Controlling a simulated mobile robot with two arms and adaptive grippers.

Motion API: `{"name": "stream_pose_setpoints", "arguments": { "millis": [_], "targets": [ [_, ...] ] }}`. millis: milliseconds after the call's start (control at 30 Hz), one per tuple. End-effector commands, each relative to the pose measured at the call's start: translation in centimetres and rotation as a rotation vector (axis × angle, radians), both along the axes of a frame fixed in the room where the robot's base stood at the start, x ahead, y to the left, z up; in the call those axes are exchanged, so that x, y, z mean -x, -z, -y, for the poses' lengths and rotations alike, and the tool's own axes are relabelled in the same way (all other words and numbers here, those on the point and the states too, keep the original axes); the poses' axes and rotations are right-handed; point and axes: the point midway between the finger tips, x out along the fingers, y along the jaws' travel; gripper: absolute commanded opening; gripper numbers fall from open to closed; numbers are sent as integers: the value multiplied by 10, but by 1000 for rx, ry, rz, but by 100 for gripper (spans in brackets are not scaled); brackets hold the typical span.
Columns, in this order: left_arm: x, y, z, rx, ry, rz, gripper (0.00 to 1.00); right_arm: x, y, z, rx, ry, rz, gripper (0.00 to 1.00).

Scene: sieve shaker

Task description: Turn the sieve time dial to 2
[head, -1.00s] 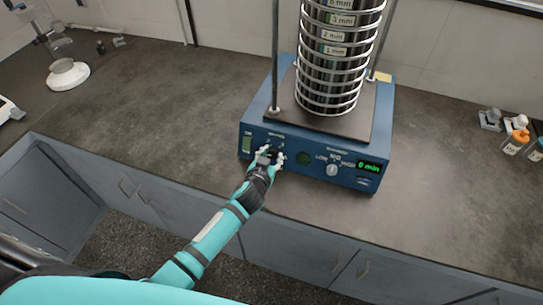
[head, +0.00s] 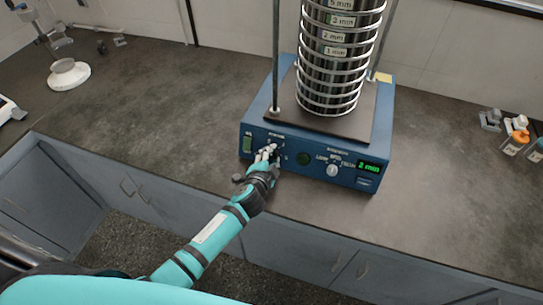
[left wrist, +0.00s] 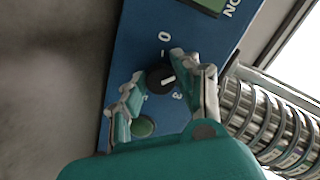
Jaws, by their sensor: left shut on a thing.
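The blue sieve shaker base (head: 260,117) stands on the counter with a column of ringed sieves (head: 330,75) on it. My left gripper (head: 267,154) is at the left part of its front panel and covers the time dial there. In the left wrist view the time dial (left wrist: 160,78) is a black knob with a white pointer line, and my left gripper (left wrist: 156,86) is shut on it, one finger on each side. A 0 and a 3 show beside the knob; a finger hides the scale where the pointer aims. The green display (head: 370,167) reads 2 min. My right gripper is not in view.
A second knob (head: 332,170) with LOW, MED and HIGH marks and a round green button (head: 303,158) are on the panel. A green switch (head: 247,143) is at its left end. Small bottles (head: 515,142) stand far right.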

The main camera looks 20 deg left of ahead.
Motion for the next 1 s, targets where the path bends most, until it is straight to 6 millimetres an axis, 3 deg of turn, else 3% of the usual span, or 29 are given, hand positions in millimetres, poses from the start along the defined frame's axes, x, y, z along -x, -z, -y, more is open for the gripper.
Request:
{"name": "stream_pose_setpoints", "arguments": {
  "millis": [367,933,967,1000],
  "targets": [
    [0,0,0,-157,59,6,0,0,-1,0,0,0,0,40],
    [0,0,0,-182,68,7,0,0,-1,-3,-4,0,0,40],
    [0,0,0,-182,68,7,34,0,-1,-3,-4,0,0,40],
    [0,0,0,-181,68,7,39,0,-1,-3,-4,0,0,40]
  ]
}}
